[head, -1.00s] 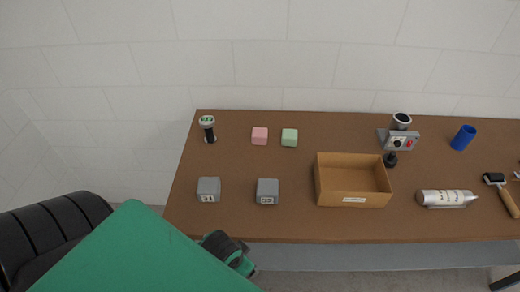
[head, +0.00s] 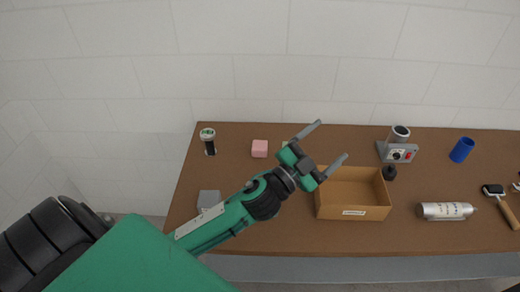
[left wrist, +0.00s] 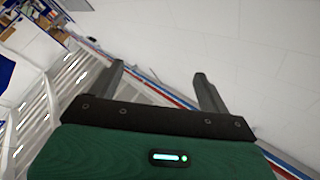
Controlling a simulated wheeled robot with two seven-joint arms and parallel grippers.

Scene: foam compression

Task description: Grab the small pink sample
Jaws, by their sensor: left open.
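The small pink sample (head: 260,148) is a pink cube near the back left of the brown table. My left gripper (head: 333,143) is open and empty, with its two fingers spread, to the right of the pink cube and apart from it. In the left wrist view the open fingers (left wrist: 158,78) have nothing between them, and only wall and floor show beyond. A green cube (head: 284,144) beside the pink one is mostly hidden behind my left gripper. My right gripper does not show.
A cardboard box (head: 353,212) stands near my left gripper. One grey block (head: 208,199) shows in part behind my left arm. A black handled item (head: 208,142), a grey device (head: 398,152), a blue cup (head: 462,149), a silver bottle (head: 446,211) and a roller (head: 500,203) also stand or lie here.

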